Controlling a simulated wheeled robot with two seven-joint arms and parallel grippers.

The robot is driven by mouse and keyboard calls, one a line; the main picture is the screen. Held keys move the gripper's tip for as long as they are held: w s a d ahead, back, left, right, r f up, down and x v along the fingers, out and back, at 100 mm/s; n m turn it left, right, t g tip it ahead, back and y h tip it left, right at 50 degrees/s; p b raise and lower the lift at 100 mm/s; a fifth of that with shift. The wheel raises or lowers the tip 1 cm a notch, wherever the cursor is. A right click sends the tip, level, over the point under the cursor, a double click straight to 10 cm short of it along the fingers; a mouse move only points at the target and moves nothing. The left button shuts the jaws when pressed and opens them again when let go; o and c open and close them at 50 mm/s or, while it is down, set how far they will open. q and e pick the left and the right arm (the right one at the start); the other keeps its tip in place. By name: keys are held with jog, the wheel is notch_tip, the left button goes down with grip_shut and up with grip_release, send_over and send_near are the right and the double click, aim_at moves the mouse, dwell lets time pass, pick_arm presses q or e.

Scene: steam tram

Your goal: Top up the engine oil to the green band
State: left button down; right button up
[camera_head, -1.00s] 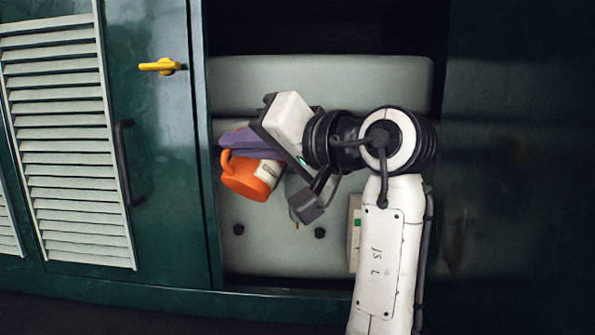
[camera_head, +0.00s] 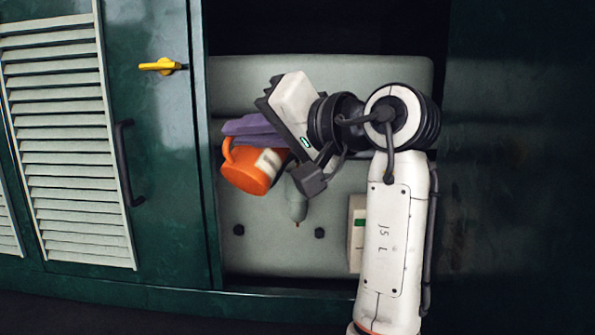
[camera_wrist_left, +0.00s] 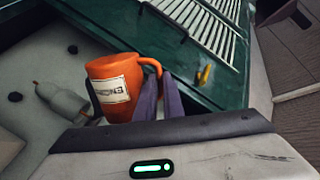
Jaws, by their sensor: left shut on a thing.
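An orange jug (camera_head: 245,172) with a pale label hangs tilted in front of the grey machine body (camera_head: 265,245). My left gripper (camera_head: 250,130), with purple fingers, is shut on its handle side; in the left wrist view the fingers (camera_wrist_left: 160,97) close at the handle of the jug (camera_wrist_left: 115,92). A grey tapered part (camera_head: 298,200) with a small reddish tip sits just right of the jug, and also shows in the left wrist view (camera_wrist_left: 62,101). A pale box with a green mark (camera_head: 356,235) is partly hidden behind my left arm. My right gripper is out of view.
A green cabinet door (camera_head: 165,210) with a yellow latch (camera_head: 160,66), a black handle (camera_head: 130,165) and a louvred panel (camera_head: 65,140) stands to the left. Two dark knobs (camera_head: 239,230) (camera_head: 320,233) are below the jug. A ledge (camera_head: 240,303) runs along the bottom.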

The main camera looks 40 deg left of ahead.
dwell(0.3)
pick_arm(q)
jog(key=shift+s+f+n+b, duration=0.2)
jog(key=shift+f+n+b, duration=0.1)
jog(key=shift+f+b, duration=0.25)
dwell(0.7)
jog(key=shift+s+d+f+b, duration=0.15)
jog(key=shift+f+b, duration=0.2)
jog(key=shift+b, duration=0.35)
dwell(0.5)
jog(key=shift+w+r+p, duration=0.3)
jog(key=shift+r+p, duration=0.6)
jog(key=shift+p, duration=0.4)
jog(key=shift+f, duration=0.2)
